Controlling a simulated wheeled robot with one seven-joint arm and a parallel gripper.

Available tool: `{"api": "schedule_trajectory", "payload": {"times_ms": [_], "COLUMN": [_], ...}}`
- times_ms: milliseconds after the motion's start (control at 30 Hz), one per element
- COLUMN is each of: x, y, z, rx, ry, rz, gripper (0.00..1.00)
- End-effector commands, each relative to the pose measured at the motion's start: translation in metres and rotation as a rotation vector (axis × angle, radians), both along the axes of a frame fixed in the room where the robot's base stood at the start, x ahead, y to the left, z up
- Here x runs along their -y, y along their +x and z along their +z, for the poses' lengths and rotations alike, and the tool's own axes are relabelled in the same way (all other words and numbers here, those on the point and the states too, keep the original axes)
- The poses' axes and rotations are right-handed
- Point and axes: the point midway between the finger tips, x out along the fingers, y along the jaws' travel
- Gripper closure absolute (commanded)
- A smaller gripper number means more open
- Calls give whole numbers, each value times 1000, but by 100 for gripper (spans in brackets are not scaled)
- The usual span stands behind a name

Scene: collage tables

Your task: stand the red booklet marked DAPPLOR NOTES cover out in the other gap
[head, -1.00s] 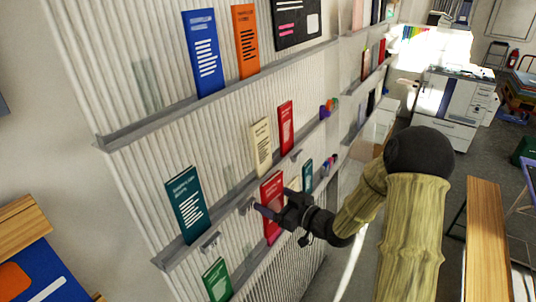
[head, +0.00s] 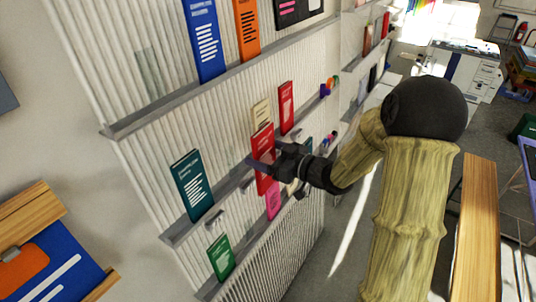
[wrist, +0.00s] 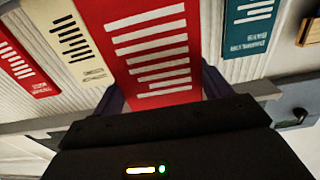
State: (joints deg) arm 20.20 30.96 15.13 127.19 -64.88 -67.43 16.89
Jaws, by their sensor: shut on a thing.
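My gripper (head: 262,162) is shut on a red booklet (head: 264,143), with its white-lined cover facing out from the rack. In the wrist view the booklet (wrist: 150,45) stands large between the jaws, its print upside down; I cannot read its title. It is held in front of the middle ledge (head: 232,190), partly covering a cream booklet (head: 261,113). A teal booklet (head: 190,180) stands to the left on that ledge, with a bare stretch between it and the held booklet. Whether the held booklet touches the ledge is hidden by my gripper.
Another red booklet (head: 286,104) stands right of the cream one. Blue (head: 207,42) and orange (head: 246,30) booklets stand on the ledge above. Pink (head: 273,203) and green (head: 221,258) booklets are below. A wooden bench (head: 480,210) is at right.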

Motion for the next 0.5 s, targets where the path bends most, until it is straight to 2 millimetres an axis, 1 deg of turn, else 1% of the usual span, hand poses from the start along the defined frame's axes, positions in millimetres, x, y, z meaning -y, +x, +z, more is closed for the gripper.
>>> {"api": "schedule_trajectory", "payload": {"times_ms": [500], "x": [-30], "y": [23], "z": [-3], "rx": [1], "ry": [1], "rz": [1], "gripper": [48]}}
